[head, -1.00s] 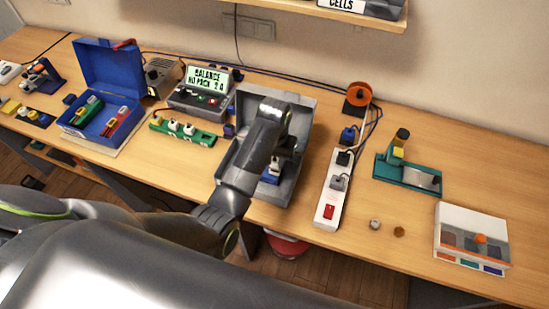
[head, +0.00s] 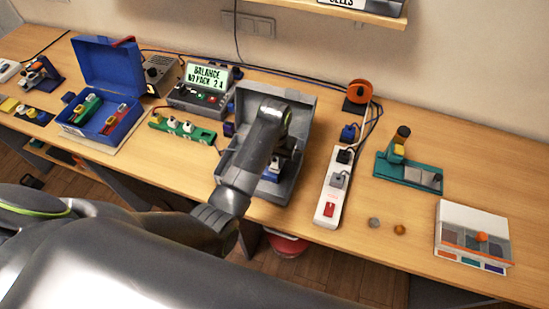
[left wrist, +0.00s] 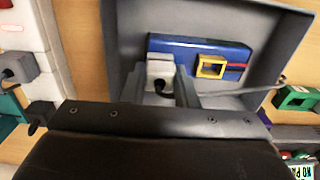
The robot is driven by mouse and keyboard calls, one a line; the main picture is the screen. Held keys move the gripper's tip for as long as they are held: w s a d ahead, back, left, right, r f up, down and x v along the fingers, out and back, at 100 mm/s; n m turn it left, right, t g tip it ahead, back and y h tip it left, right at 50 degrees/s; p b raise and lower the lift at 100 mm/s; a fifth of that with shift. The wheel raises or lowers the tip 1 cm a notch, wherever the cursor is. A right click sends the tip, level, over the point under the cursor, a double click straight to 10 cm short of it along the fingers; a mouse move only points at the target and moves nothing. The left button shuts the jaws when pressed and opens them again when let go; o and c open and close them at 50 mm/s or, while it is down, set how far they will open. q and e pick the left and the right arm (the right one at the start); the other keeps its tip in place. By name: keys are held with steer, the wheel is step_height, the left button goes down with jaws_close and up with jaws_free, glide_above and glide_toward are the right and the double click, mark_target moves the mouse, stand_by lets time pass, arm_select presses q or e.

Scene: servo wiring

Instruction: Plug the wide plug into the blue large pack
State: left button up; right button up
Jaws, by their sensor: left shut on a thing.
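My left gripper (left wrist: 158,88) is shut on a white plug (left wrist: 160,68) inside the open grey case. The plug is against or just in front of the left part of the blue large pack (left wrist: 225,52); I cannot tell whether it is seated. The pack lies in the case and has a yellow-framed connector (left wrist: 200,66) and a red wire to the right of the plug. In the head view my left arm reaches down into the case, and the pack (head: 271,177) shows partly below the gripper. The arm hides much of the plug there. My right gripper is not in view.
The grey case (head: 302,125) has raised walls and an open lid. A white power strip (head: 326,210) stands to its right, and a green connector strip (head: 203,136) to its left. A blue case (head: 95,65) and a balance display (head: 207,75) are farther left.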

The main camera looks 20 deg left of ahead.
arm_select(q)
steer(key=shift+f, duration=0.55)
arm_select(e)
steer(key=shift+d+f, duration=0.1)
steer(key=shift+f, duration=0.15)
arm_select(q)
steer(key=o, duration=1)
